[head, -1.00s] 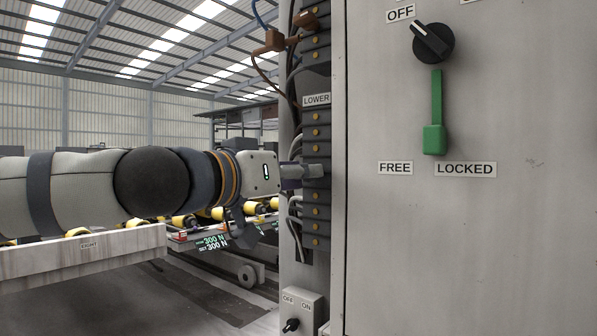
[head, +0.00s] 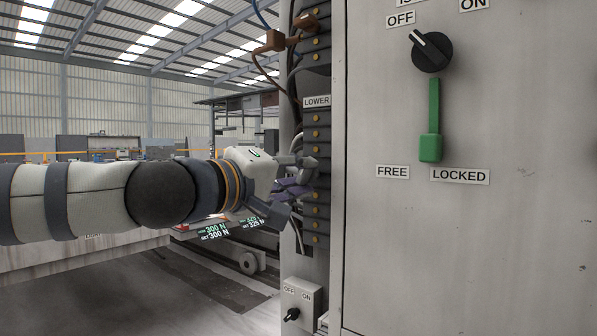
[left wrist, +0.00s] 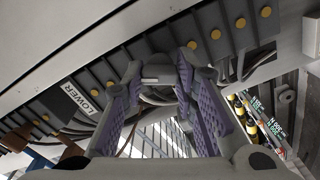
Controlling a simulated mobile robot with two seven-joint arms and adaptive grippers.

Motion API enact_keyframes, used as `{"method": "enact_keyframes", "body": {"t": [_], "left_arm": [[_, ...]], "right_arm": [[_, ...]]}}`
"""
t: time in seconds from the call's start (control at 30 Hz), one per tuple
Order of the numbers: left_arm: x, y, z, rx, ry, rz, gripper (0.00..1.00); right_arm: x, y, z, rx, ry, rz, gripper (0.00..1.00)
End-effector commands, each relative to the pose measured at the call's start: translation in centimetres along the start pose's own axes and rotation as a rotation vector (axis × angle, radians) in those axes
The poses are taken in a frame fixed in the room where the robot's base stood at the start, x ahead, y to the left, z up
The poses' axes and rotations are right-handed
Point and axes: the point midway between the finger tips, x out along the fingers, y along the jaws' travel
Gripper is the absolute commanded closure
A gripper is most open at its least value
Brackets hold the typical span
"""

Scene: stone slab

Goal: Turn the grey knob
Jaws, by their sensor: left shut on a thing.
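The grey knob (left wrist: 158,70) shows in the left wrist view as a small grey piece with a pale mark, between my fingertips in front of the dark terminal strip. My left gripper (left wrist: 160,76) is shut on it, with a purple-padded finger on each side. In the head view my left gripper (head: 304,172) reaches in from the left, tilted, with its fingertips at the terminal strip below the LOWER label. The fingers hide the knob there. My right gripper is not in view.
The terminal strip (head: 316,210) has several yellow screws and loose cables beside it. The grey cabinet at right carries a black dial (head: 431,51) near OFF and a green lever (head: 430,148) above LOCKED. A small switch box (head: 298,300) sits below.

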Motion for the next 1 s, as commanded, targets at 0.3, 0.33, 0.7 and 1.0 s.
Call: {"method": "enact_keyframes", "body": {"t": [0.3, 0.33, 0.7, 1.0], "left_arm": [[0.0, 0.0, 0.0, -0.297, -0.001, 0.0, 1.0], [0.0, 0.0, 0.0, -0.326, -0.001, 0.0, 1.0], [0.0, 0.0, 0.1, -0.678, -0.002, 0.0, 1.0], [0.0, -0.1, 0.1, -0.963, 0.0, 0.0, 1.0]], "right_arm": [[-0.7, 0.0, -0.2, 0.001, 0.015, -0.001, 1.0], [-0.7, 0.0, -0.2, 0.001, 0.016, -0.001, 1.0], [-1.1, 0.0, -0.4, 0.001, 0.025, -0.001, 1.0], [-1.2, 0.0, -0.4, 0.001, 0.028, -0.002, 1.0]]}}
